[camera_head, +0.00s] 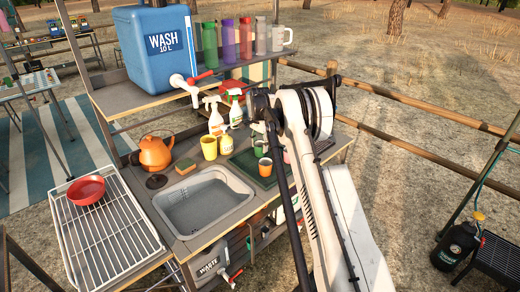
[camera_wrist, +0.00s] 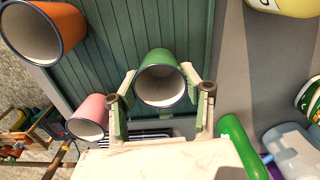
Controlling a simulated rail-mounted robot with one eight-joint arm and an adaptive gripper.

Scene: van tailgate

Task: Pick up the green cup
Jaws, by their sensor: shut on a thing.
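The green cup (camera_wrist: 160,80) is between the two fingers of my gripper (camera_wrist: 161,98) in the wrist view. The fingers are shut on its sides, and its dark-rimmed mouth faces the camera. Behind it is the green ridged mat (camera_wrist: 110,50). I cannot tell whether the cup touches the mat.
An orange cup (camera_wrist: 42,32) and a pink cup (camera_wrist: 88,117) stand close by on the mat's side. A shelf with a blue wash tank (camera_head: 150,60) rises behind.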

